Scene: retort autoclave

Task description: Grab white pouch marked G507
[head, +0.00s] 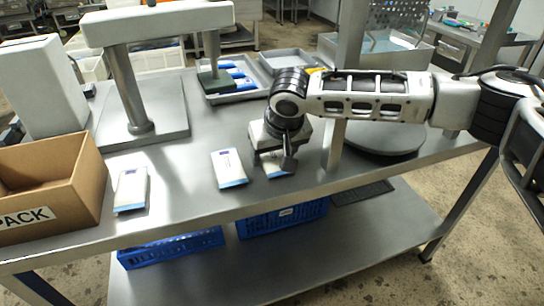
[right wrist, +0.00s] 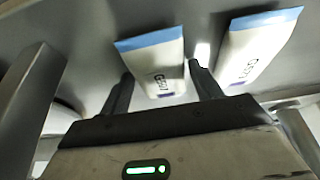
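Three white pouches with blue ends lie apart on the steel table. In the head view one is at the left (head: 131,190), one in the middle (head: 229,168), and one (head: 275,170) is partly hidden under my right gripper (head: 272,160). In the right wrist view, my right gripper (right wrist: 160,78) is open, a finger towards each side of the nearest pouch (right wrist: 152,62). Its print seems to start with G50; the last character is unclear. The neighbouring pouch (right wrist: 260,45) is outside the fingers, its print hard to read. My left gripper is out of view.
A cardboard box marked PACK (head: 80,190) stands at the left. A grey press-like frame (head: 125,85) stands behind the pouches. A tray (head: 250,92) holds blue-and-white packs. A steel post (head: 338,145) and dark round plate (head: 385,138) are right of the gripper.

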